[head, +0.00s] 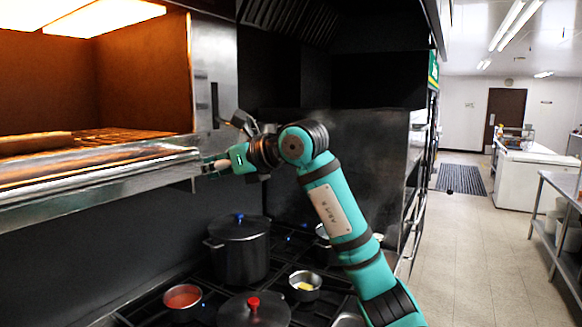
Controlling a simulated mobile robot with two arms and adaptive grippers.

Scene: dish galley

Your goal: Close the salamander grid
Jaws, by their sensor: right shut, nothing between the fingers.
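The salamander (214,75) fills the upper left of the head view, with a glowing orange inside. Its grid (110,135) shows as a rack within the opening. A broad metal front bar (100,168) runs along the lower edge of the opening and sticks out toward me. My right gripper (212,166) is at the right end of this bar, with its fingers shut and nothing between them. The fingertips are small in view, and I cannot tell if they touch the bar. My left gripper is not in view.
Below is a stove top with a dark lidded pot (240,250), a pot with a red knob (254,310), a small pan of red sauce (183,298) and a small pan with yellow contents (304,285). Open floor (480,240) lies at the right, beside a metal table (560,185).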

